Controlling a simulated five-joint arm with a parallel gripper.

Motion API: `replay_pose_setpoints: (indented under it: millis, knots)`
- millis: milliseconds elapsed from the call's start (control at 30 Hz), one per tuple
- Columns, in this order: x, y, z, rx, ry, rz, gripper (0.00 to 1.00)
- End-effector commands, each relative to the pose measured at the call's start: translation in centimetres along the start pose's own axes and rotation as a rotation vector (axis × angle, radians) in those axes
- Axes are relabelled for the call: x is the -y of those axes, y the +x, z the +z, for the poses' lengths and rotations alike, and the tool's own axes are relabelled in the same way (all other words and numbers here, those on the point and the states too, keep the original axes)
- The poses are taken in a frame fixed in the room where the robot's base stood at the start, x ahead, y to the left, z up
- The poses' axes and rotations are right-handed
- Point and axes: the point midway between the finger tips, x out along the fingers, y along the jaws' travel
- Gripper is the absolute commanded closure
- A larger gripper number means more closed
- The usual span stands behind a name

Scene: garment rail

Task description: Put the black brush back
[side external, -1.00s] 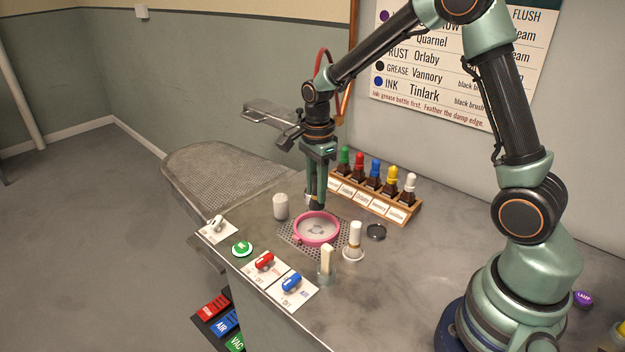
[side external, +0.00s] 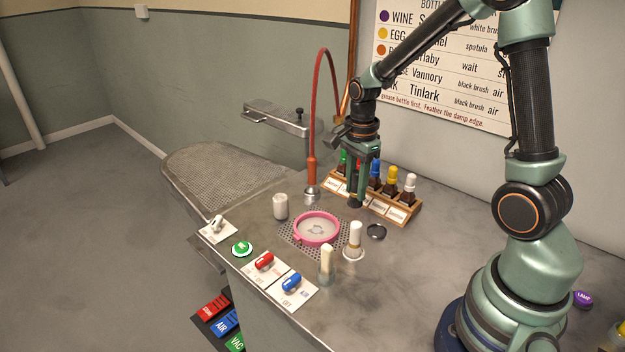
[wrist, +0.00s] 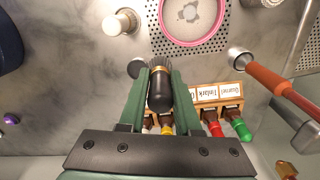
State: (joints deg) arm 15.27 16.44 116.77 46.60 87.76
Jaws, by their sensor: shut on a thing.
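My gripper (side external: 357,190) is shut on the black brush (wrist: 160,92), whose bristles and brass band show between the fingers in the wrist view. In the side view only a dark end of the brush (side external: 355,203) shows below the fingers. It is held above the counter, in front of the bottle rack. A round black holder (side external: 376,232) sits on the counter to the right of and nearer than the gripper. In the wrist view it shows just left of the brush (wrist: 136,68), partly hidden by a finger.
The bottle rack (side external: 405,215) stands close behind the gripper. A white brush (side external: 355,236) stands upright beside the black holder. A pink hoop (side external: 316,241) lies on a perforated grate. A red hose with a nozzle (side external: 312,172) hangs left of the gripper.

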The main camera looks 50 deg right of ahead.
Motion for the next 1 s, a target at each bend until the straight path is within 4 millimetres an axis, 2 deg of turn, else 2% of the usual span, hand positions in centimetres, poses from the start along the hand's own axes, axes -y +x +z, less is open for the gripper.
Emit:
replay_pose_setpoints:
  millis: [33, 100, 267, 1000]
  knots:
    - [-1.1, 0.0, -1.3, 0.0, 0.008, -0.001, 1.0]
    - [-2.3, 0.2, -2.5, 0.0, 0.005, -0.002, 1.0]
    - [-4.0, 0.5, -4.0, 0.0, 0.001, 0.0, 1.0]
    - [-4.2, 4.9, -4.2, 0.0, -0.002, 0.001, 1.0]
